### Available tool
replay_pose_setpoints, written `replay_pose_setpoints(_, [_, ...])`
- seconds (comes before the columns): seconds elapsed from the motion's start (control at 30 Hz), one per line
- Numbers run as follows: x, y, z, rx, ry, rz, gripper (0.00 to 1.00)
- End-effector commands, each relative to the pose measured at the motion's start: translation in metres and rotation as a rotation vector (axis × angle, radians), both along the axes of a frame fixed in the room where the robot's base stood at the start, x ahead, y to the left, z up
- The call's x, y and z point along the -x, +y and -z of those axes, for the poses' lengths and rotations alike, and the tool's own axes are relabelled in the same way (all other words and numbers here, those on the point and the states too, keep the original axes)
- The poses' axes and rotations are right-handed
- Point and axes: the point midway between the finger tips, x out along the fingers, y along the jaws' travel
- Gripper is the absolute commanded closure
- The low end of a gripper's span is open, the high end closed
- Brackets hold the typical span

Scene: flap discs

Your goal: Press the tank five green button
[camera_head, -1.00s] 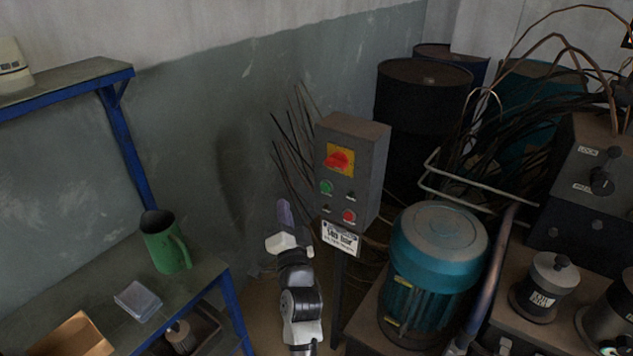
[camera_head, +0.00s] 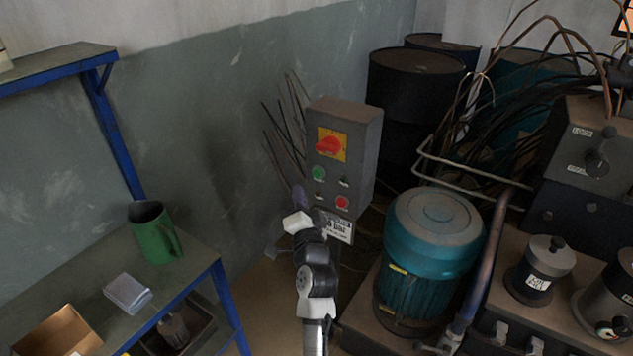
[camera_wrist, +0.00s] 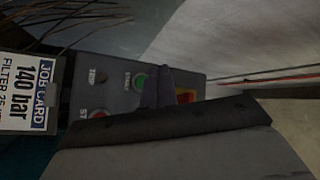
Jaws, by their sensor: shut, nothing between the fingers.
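A grey control box (camera_head: 345,150) stands on a post in the middle of the head view. Its front has a green button (camera_head: 319,173) at left, a red button (camera_head: 342,202) lower right, and a red rotary switch (camera_head: 329,145) on a yellow plate. My gripper (camera_head: 299,194) is shut and empty, just below and left of the green button in the head view. In the wrist view the box appears turned sideways. The dark fingers (camera_wrist: 166,84) lie right beside the green button (camera_wrist: 140,83); contact cannot be told. No tank number is readable.
A job card (camera_wrist: 22,95) reading "140 bar" hangs below the box. A teal motor (camera_head: 432,245) stands to the right, with dark drums (camera_head: 415,100) behind. A blue-framed bench (camera_head: 190,275) with a green jug (camera_head: 154,235) is at left. Thin wires stick out behind the box.

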Motion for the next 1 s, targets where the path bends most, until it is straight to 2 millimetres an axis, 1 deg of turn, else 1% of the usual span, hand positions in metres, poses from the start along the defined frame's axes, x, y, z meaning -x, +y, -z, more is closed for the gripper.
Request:
replay_pose_setpoints(0.03, [-0.007, -0.005, 0.004, -0.003, -0.003, 0.001, 1.00])
replay_pose_setpoints(0.2, [-0.025, -0.018, 0.003, -0.001, -0.001, 0.000, 1.00])
replay_pose_setpoints(0.4, [-0.037, -0.027, 0.001, -0.002, -0.001, -0.001, 1.00])
replay_pose_setpoints(0.57, [-0.041, -0.029, 0.000, 0.000, 0.000, -0.001, 1.00])
replay_pose_setpoints(1.0, [-0.041, -0.029, -0.001, 0.001, 0.000, -0.002, 1.00])
